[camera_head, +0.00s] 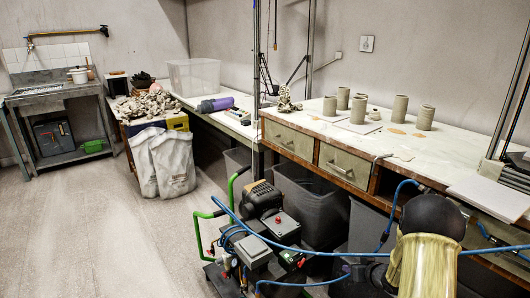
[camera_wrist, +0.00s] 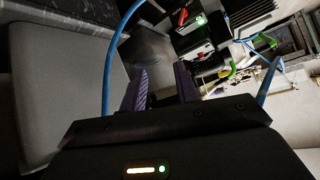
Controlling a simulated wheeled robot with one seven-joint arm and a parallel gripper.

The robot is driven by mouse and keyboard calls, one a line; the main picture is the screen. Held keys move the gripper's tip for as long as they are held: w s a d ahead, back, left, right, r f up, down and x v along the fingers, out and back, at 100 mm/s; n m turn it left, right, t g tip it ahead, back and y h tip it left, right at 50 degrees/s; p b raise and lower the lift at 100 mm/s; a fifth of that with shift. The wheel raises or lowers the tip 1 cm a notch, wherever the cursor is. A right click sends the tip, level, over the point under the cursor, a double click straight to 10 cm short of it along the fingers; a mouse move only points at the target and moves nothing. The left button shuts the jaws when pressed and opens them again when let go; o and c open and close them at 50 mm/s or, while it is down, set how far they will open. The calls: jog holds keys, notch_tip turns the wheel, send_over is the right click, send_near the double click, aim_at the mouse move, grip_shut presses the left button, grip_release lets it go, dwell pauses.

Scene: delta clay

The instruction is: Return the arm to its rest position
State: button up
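My gripper (camera_wrist: 160,72) shows in the wrist view with its two dark purple fingers apart. The gap between them is empty, and the gripper is open. Beyond the fingers are a grey bin (camera_wrist: 60,95) at left and the compressor (camera_wrist: 195,35) at upper right. In the head view, a black and pale yellow part at the lower right looks like a link of my arm, in front of the workbench. My gripper cannot be made out in that view.
The workbench (camera_head: 465,150) carries several clay cylinders (camera_head: 358,108). The compressor (camera_head: 262,225) with green handles and blue hoses stands on the floor before grey bins (camera_head: 308,212). A blue hose (camera_wrist: 112,60) runs close to my fingers. Floor at left (camera_head: 80,230) is clear.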

jog(key=s+a+r+m+g+h, duration=0.1)
jog(key=s+a+r+g+h, duration=0.3)
jog(key=s+r, duration=0.5)
jog(key=s+a+r+g+y, duration=0.1)
jog(key=s+a+r+g, duration=0.15)
jog(key=s+a, duration=0.45)
jog(key=s+a+r+g, duration=0.1)
jog(key=s+a+r, duration=0.2)
jog(key=s, duration=0.9)
jog(key=w+p+v, duration=0.3)
jog(key=p+v, duration=1.3)
jog(key=p, duration=0.1)
jog(key=w+r+p+v, duration=0.1)
jog(key=w+p+v, duration=0.2)
jog(key=p+v, duration=1.4)
jog(key=shift+w+r, duration=0.2)
jog(key=shift+w, duration=0.4)
